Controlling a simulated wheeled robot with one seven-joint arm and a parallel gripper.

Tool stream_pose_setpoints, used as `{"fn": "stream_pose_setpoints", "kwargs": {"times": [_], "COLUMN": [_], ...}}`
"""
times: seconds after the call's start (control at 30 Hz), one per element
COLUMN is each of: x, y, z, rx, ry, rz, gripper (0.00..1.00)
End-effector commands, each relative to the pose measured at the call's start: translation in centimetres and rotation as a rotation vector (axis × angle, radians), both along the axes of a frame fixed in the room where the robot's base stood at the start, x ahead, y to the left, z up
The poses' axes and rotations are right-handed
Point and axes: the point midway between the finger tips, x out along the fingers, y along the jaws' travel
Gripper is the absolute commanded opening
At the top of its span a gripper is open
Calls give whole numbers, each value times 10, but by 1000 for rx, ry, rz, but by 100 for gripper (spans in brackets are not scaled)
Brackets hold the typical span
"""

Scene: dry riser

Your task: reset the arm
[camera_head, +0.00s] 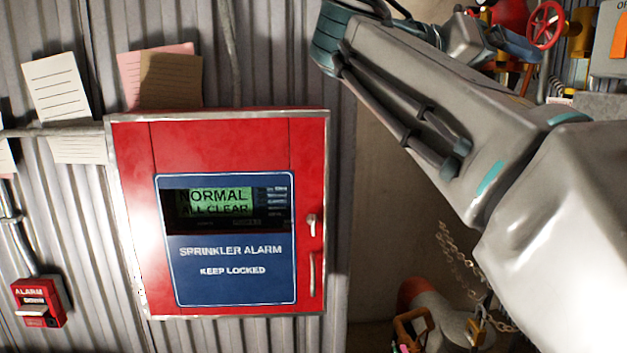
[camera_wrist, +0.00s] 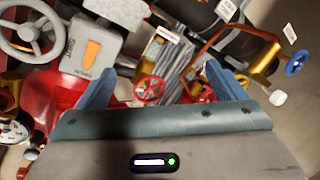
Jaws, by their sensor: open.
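My arm (camera_head: 430,90) crosses the upper right of the head view, raised and bent at a joint near the top edge. In the wrist view my gripper (camera_wrist: 160,68) is open, with its two blue fingers wide apart. I see nothing held between the fingers. Beyond them are a red handwheel (camera_wrist: 150,89) and other pipe fittings; how far off they are I cannot tell. In the head view I cannot make out the fingertips clearly.
A red sprinkler alarm cabinet (camera_head: 225,140), door shut, reads "NORMAL ALL CLEAR". A red alarm pull box (camera_head: 38,303) is at lower left. Another red handwheel (camera_head: 545,24) and a chain (camera_head: 500,325) are at right. The wrist view shows a grey handwheel (camera_wrist: 30,30) and a blue one (camera_wrist: 297,62).

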Motion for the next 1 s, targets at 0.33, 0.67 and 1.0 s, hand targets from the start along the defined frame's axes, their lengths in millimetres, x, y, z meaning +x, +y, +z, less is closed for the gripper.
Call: {"fn": "stream_pose_setpoints", "kwargs": {"times": [0.33,0.67,1.0], "x": [2,-72,-126], "y": [7,42,75], "z": [-177,-350,-427], "rx": [285,747,1038], "ry": [479,672,632], "rz": [320,545,606], "gripper": [91,91,91]}}
